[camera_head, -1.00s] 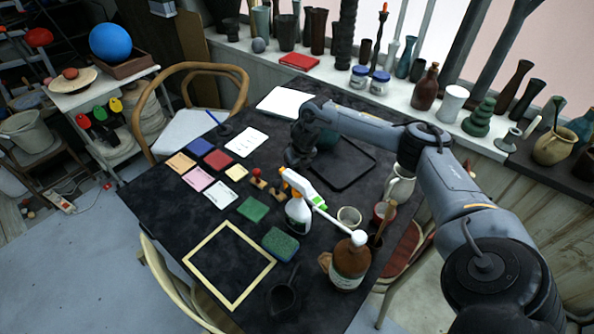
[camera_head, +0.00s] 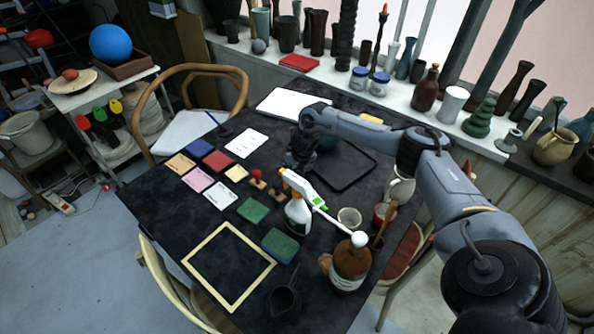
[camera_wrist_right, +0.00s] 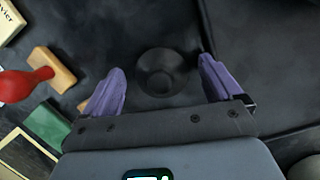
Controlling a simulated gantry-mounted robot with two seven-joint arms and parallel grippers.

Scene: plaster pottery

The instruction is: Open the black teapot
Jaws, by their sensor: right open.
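My right gripper (camera_head: 300,163) hangs low over the far middle of the black table, its jaws partly hidden by its own wrist. In the right wrist view its two purple fingers (camera_wrist_right: 164,92) are open and apart. A dark, round, bowl-like form (camera_wrist_right: 160,72) shows between and just beyond the fingertips; I cannot tell whether it is the teapot, its lid or a small cup. No finger visibly closes on it. A dark rounded vessel (camera_head: 327,139) is partly hidden behind my right arm. Another black vessel (camera_head: 285,299) with a handle stands at the table's near edge. My left gripper is out of view.
A red-topped stamp (camera_wrist_right: 28,80) lies left of the fingers. A black tray (camera_head: 347,168) is right of my gripper. A spray bottle (camera_head: 298,213), brown bottle (camera_head: 350,268), sponges and coloured cards cover the nearer table. A wooden frame (camera_head: 228,267) lies near the front.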

